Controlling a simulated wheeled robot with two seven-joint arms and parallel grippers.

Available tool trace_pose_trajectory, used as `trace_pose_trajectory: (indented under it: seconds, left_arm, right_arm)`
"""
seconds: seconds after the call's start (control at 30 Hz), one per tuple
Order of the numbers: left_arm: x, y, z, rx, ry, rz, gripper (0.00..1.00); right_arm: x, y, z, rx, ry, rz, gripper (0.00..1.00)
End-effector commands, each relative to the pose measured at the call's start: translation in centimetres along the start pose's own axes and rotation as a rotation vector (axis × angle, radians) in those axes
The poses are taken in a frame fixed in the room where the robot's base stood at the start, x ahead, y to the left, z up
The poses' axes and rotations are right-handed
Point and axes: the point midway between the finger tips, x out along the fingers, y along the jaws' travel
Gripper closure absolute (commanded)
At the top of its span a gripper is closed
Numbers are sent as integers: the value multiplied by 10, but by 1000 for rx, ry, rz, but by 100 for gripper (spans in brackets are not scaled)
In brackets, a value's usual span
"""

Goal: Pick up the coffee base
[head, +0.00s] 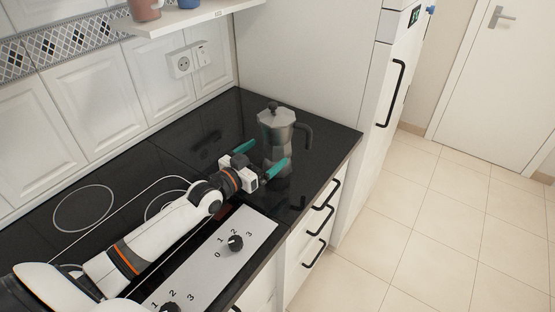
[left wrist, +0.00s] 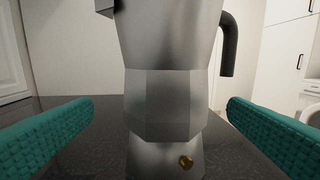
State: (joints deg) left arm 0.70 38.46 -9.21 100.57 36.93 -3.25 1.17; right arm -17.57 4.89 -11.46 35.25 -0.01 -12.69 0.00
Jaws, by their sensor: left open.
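A metal moka-style coffee pot (head: 276,132) with a dark handle and lid knob stands upright on the black counter. Its lower part, the coffee base (left wrist: 166,158), shows in the left wrist view with a small brass valve. My left gripper (head: 264,164) is open, with teal fingers pointing at the lower part of the pot. In the left wrist view the fingers (left wrist: 160,125) stand apart on either side of the pot, with gaps on both sides. The pot's bottom edge is cut off in the left wrist view. My right gripper is not in view.
A black cooktop (head: 84,207) with a control panel (head: 216,253) lies under my left arm. A shelf (head: 190,17) with cups is above at the back. A tall white cabinet (head: 305,60) stands behind the pot. The counter right of the pot is clear.

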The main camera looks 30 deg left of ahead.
Motion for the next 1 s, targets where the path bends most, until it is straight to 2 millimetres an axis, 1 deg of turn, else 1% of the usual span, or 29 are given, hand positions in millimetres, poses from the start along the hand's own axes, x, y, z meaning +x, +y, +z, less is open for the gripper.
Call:
trace_pose_trajectory:
  seconds: [0.03,0.17,0.3,0.43,0.53,0.77,1.0]
  left_arm:
    - [2,0,0,0,0,0,2]
    - [13,-2,1,-2,-1,0,2]
    - [34,-6,0,-1,-1,0,2]
    - [49,-6,-2,0,0,-1,2]
    - [54,-5,-3,0,1,0,2]
    - [54,-6,-4,0,1,-1,2]
    - [54,-5,-3,0,1,-1,42]
  right_arm:
    - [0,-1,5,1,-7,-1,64]
    - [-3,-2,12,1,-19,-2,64]
    - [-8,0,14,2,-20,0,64]
    - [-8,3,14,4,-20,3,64]
    - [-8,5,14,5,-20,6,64]
    - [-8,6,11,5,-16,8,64]
    - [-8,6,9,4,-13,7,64]
